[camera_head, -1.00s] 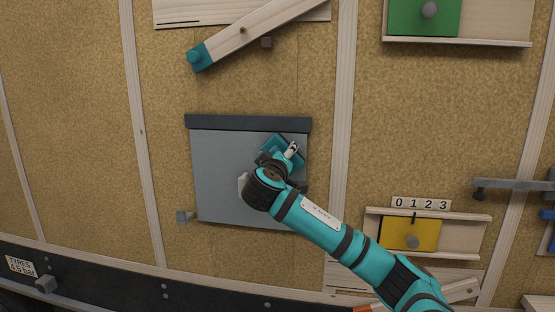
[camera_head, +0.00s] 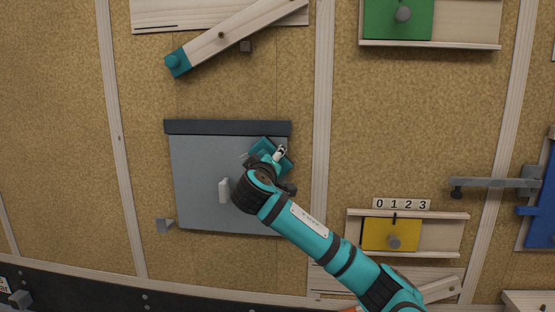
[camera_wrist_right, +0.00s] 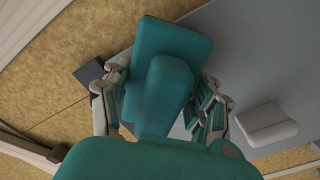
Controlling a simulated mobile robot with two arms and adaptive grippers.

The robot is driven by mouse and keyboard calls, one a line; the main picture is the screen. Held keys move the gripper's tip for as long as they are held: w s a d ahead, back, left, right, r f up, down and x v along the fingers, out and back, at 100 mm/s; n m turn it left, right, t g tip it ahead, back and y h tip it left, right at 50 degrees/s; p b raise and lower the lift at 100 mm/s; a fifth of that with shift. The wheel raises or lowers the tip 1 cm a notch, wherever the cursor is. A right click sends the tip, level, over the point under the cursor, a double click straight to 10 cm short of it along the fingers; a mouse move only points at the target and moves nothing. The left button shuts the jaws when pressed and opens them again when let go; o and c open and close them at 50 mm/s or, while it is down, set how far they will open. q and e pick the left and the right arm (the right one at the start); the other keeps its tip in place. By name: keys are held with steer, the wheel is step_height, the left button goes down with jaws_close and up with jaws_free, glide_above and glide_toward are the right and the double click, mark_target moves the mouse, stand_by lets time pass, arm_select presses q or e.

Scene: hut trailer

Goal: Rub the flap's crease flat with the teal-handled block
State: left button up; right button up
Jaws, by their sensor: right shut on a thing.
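The grey flap (camera_head: 200,180) hangs on the wall below a dark strip (camera_head: 225,127) along its top edge. My right gripper (camera_head: 268,165) is over the upper right part of the flap. It is shut on the handle of the teal block (camera_head: 262,145). In the right wrist view the block's handle (camera_wrist_right: 165,90) is between the fingers. The block's wide plate (camera_wrist_right: 180,45) lies at the flap's edge, near the dark strip; whether it touches is hard to tell. A pale knob (camera_head: 224,190) sticks out of the flap left of my wrist. My left gripper is not in view.
A wooden bar with a teal end (camera_head: 177,63) is above the flap. To the right are a yellow slider panel (camera_head: 390,234), a grey latch (camera_head: 495,186) and a green panel (camera_head: 398,20).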

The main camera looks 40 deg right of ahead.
mark_target(237, 156)
steer(key=shift+w+a, duration=0.65)
steer(key=shift+w, duration=0.15)
steer(key=shift+w+a+p, duration=0.3)
steer(key=shift+w+a, duration=0.1)
steer(key=w+a, duration=0.3)
steer(key=shift+w+p, duration=0.15)
steer(key=shift+p, duration=0.2)
steer(key=shift+w+a, duration=0.8)
steer(key=shift+w, duration=0.15)
steer(key=shift+s, duration=0.1)
